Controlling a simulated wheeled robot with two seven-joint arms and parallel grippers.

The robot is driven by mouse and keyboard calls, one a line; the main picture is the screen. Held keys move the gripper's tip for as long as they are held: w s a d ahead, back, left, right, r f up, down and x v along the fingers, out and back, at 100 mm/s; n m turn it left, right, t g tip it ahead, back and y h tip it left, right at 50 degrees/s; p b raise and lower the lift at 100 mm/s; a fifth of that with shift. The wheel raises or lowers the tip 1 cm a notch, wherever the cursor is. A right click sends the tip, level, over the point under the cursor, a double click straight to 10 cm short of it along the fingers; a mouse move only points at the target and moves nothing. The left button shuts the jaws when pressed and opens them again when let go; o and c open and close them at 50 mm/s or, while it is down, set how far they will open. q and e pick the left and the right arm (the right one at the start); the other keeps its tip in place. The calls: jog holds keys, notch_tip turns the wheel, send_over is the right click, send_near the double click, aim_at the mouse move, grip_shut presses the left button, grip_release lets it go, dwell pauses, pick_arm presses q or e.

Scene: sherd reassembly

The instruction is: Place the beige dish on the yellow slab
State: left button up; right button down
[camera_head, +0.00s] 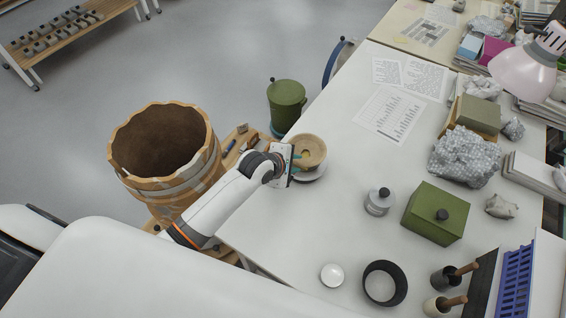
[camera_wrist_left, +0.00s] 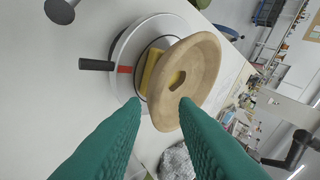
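The beige dish (camera_head: 309,147) is round and shallow with a hole in its middle, and it also shows in the left wrist view (camera_wrist_left: 205,64). It sits over the yellow slab (camera_wrist_left: 152,72), which rests on a round pale turntable (camera_wrist_left: 124,49) with a black-and-red handle. Whether dish and slab touch is unclear. My left gripper (camera_head: 291,163) is at the dish's near side. Its green fingers (camera_wrist_left: 160,101) stand apart, one tip in front of the dish, the other just outside its rim; a small gap shows. My right gripper is out of view.
A grey lidded pot (camera_head: 379,203), a green box (camera_head: 435,213), a black ring (camera_head: 402,286) and a small white dish (camera_head: 332,275) stand on the white table. A large wooden barrel (camera_head: 170,187) and green bin (camera_head: 287,97) stand left of it.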

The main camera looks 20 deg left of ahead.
pick_arm(q)
jog(key=v, duration=0.8)
jog(key=shift+s, duration=0.1)
dwell(0.3)
